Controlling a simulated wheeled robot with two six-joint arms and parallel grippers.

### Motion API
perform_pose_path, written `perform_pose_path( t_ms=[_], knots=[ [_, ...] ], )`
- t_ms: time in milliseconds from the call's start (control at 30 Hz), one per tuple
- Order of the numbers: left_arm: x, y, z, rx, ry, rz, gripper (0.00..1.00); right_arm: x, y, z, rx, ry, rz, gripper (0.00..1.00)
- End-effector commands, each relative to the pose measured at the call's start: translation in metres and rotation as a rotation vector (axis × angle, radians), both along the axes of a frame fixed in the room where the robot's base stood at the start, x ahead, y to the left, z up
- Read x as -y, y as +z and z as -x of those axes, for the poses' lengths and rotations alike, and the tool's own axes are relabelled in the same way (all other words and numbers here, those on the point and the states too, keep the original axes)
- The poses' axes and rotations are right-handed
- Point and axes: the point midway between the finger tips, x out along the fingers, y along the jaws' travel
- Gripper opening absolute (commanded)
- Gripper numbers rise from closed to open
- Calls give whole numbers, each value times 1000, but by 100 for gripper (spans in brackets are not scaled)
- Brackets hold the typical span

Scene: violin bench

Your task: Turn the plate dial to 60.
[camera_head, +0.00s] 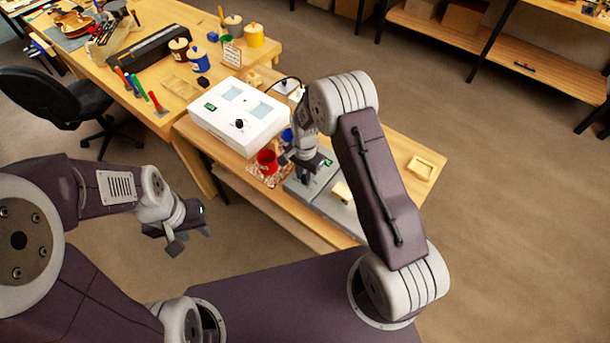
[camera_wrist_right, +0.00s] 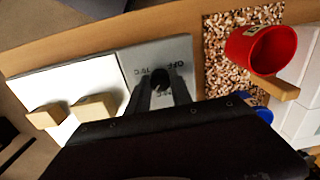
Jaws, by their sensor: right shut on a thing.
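The plate dial (camera_wrist_right: 160,79) is a small dark knob on a grey panel (camera_wrist_right: 133,62) in the right wrist view. Lettering reading "OFF" and "75°C" shows beside it; other marks are partly hidden by the fingers. My right gripper (camera_wrist_right: 162,92) is shut on the dial, one dark finger on each side. Which mark the dial points to I cannot tell. In the head view the right gripper (camera_head: 306,172) is down at the grey plate unit (camera_head: 323,184), hiding the dial. My left gripper (camera_head: 190,240) is open and empty, in the air left of the bench.
A red cup (camera_wrist_right: 262,48) with a wooden handle stands beside the panel on a speckled mat (camera_wrist_right: 222,75). Wooden blocks (camera_wrist_right: 95,107) rest on the pale plate surface (camera_wrist_right: 72,88). A white box with a black knob (camera_head: 238,118) stands behind. A wooden tray (camera_head: 420,168) lies at right.

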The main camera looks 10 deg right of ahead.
Motion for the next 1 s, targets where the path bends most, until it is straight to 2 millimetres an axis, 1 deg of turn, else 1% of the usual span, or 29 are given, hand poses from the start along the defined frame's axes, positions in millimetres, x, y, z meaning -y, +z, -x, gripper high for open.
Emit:
perform_pose_path(
  t_ms=[33,200,400,633,1000],
  knots=[
    [0,0,0,0,0,0,36,0,2,-3,7,-34,-1,0],
    [0,0,0,0,0,0,36,0,2,-3,7,-144,0,0],
    [0,-1,0,0,0,0,36,0,2,-3,8,-233,-1,0],
    [0,-1,0,0,0,0,36,0,2,-3,8,-282,-1,0],
    [0,-1,0,0,0,0,36,0,2,-3,9,-290,-1,0]
  ],
)
